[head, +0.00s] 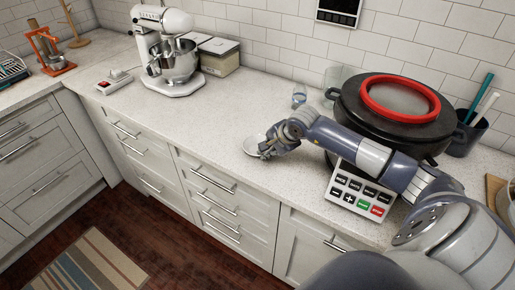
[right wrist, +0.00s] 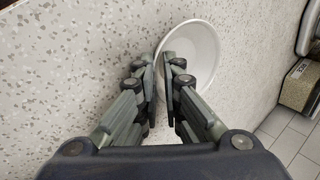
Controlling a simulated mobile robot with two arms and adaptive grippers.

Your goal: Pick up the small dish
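The small dish (head: 253,146) is a shallow, round white dish on the speckled counter, left of my right gripper in the head view. In the head view the right gripper (head: 268,146) is at the dish's right side. My left gripper is out of view.
A large black cooker with a red-ringed lid (head: 400,98) stands right of the dish, with a button panel (head: 359,190) in front. A glass (head: 299,97) stands behind. A stand mixer (head: 168,55) is at the back left. The counter left of the dish is clear.

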